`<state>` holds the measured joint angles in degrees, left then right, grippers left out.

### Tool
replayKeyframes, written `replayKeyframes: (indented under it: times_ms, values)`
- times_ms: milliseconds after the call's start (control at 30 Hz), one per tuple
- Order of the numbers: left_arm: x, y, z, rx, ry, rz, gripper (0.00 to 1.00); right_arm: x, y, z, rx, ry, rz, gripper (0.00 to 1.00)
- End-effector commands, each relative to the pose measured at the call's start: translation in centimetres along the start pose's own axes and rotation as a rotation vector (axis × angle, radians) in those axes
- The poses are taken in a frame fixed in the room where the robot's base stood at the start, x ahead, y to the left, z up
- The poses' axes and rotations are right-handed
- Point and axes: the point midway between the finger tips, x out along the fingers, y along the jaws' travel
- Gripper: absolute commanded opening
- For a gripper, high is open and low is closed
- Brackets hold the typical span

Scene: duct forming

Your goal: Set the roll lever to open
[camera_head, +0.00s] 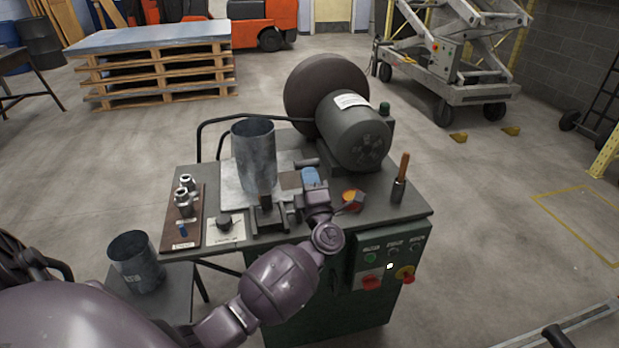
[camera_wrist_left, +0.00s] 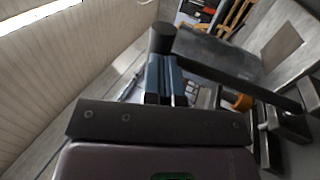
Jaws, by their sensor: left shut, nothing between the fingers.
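The roll lever is probably the dark bar (camera_wrist_left: 235,82) with a round black knob (camera_wrist_left: 162,38) that crosses the left wrist view. In the head view, a short dark cylinder (camera_head: 306,163) beside the gripper may be its knob; the rest is hard to make out. My left gripper (camera_head: 311,176) is over the front of the machine table. In the left wrist view its blue fingers (camera_wrist_left: 163,70) are shut and empty, with the tips close to the knob. I cannot tell whether they touch it. My right gripper is not in view.
A grey sheet-metal cylinder (camera_head: 254,158) stands upright on the machine table (camera_head: 395,212), left of my gripper. A large motor (camera_head: 352,132) is behind, and a wooden-handled tool (camera_head: 401,172) is to the right. A control panel (camera_head: 388,255) is on the front. Another cylinder (camera_head: 136,262) stands lower left.

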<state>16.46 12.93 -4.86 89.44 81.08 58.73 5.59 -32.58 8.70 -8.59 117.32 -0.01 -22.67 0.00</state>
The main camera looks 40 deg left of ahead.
Motion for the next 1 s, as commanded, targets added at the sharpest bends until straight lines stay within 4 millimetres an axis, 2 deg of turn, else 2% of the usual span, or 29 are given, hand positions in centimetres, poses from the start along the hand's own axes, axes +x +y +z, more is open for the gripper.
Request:
replayKeyframes:
  times_ms: [333,500,567,733,900,1000]
  values:
    - [1.7,0.6,0.0,-0.006,0.004,-0.086,0.0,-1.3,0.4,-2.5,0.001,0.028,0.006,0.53]
    - [3.2,0.5,0.1,-0.008,0.004,-0.18,0.0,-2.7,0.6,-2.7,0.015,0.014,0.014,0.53]
    - [3.8,0.3,0.1,-0.007,0.003,-0.217,0.0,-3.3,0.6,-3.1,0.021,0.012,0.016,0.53]
    - [5.2,-0.5,0.1,-0.007,0.002,-0.321,0.0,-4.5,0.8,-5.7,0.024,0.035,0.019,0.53]
    - [6.3,-1.7,0.1,-0.001,-0.001,-0.38,0.0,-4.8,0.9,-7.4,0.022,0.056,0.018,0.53]
    - [6.9,-2.4,0.0,-0.001,0.0,-0.379,0.0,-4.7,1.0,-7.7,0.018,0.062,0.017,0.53]
